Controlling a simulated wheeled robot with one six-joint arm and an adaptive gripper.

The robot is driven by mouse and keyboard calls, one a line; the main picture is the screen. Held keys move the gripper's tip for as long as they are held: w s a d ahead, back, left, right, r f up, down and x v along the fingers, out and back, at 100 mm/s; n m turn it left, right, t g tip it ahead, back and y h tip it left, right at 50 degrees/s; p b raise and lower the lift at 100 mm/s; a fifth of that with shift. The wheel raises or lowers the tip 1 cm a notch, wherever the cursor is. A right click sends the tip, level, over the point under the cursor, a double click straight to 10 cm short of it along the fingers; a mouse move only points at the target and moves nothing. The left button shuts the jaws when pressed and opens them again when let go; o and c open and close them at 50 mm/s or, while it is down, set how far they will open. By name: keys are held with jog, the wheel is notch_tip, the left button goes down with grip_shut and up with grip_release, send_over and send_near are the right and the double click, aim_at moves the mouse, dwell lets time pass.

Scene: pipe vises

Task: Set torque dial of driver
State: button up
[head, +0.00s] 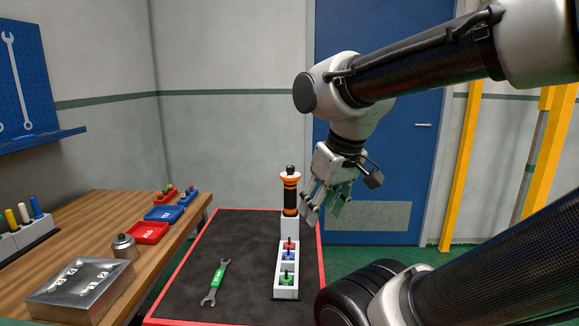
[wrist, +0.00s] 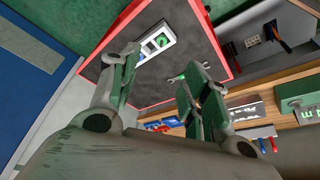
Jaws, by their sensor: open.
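The driver (head: 290,194), black with orange bands and an orange collar under a black top, stands upright on a white block at the back of the black mat (head: 190,262). Its dial markings are too small to read. My gripper (head: 325,208) is open and empty, just right of the driver and apart from it. In the wrist view my gripper (wrist: 158,88) shows its two fingers spread, with the mat and a white holder between and beyond them. The driver cannot be made out in the wrist view.
A white holder (head: 286,294) with red, blue and green pieces stands in front of the driver. A green-handled wrench (head: 217,282) lies on the mat. The wooden bench (head: 90,218) at left carries red and blue trays, a metal box and a small canister. A blue door is behind.

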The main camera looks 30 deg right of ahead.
jog(key=f, duration=0.1)
notch_tip(320, 180, up, 4)
jog(key=m+g, duration=0.4)
jog(key=m, duration=1.3)
send_over(290, 166)
jog(key=shift+s+a+r, duration=0.1)
jog(key=shift+s, duration=0.05)
jog(key=r+m, duration=0.2)
jog(key=m, duration=0.1)
jog(key=r+m, duration=0.1)
jog(key=shift+w+r+m+t, duration=0.25)
jog(key=shift+w+m+t, duration=0.05)
jog(key=shift+w, duration=0.05)
jog(key=shift+s+f+m, duration=0.1)
jog(key=shift+s+m, duration=0.15)
jog(key=shift+m, duration=0.95)
jog(key=shift+f, duration=0.15)
notch_tip(290, 166, down, 8)
jog(key=shift+w+r, duration=0.1)
jog(key=shift+r, duration=0.15)
